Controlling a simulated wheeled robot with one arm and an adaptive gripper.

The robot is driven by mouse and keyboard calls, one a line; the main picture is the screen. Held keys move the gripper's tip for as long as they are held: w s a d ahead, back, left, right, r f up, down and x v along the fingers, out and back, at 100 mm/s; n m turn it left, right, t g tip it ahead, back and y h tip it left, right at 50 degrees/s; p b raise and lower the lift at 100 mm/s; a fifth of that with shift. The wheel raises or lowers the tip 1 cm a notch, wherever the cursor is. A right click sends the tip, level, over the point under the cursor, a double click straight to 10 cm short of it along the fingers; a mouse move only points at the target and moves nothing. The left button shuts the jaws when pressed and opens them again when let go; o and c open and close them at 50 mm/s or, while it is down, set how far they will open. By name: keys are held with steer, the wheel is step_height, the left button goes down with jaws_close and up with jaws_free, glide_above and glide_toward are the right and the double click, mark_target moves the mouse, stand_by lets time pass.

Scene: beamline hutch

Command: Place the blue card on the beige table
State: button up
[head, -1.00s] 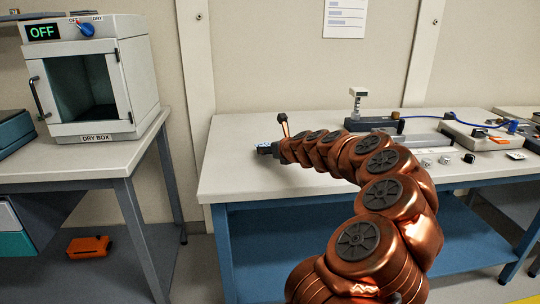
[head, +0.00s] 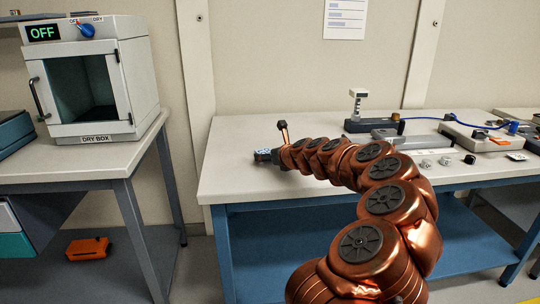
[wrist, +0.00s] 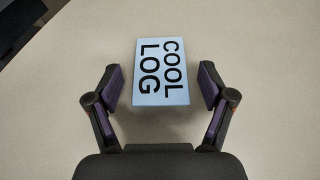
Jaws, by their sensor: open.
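The blue card (wrist: 162,72) is pale blue with "COOL LOG" in black. In the wrist view it lies flat on the beige table (wrist: 265,80), between and slightly beyond my open fingers. My gripper (wrist: 160,88) has a finger on each side of the card, with a visible gap to both. In the head view my gripper (head: 265,156) is low over the left part of the beige tabletop (head: 240,185). The card cannot be made out clearly there beside my gripper.
A dry box (head: 92,80) marked OFF stands on the left table (head: 60,170), across a gap. Instruments with a blue cable (head: 430,118) and several small knobs occupy the table's right side. An orange case (head: 88,248) lies below the left table. The table's front left is clear.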

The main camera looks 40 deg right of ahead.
steer(key=shift+r, duration=0.1)
steer(key=shift+s+r, duration=0.35)
steer(key=shift+s, duration=0.25)
steer(key=p+v, duration=0.2)
steer(key=v, duration=0.8)
steer(key=shift+s+a+r, duration=0.1)
steer(key=shift+s+a, duration=0.1)
steer(key=shift+s, duration=0.05)
steer(key=shift+a, duration=0.1)
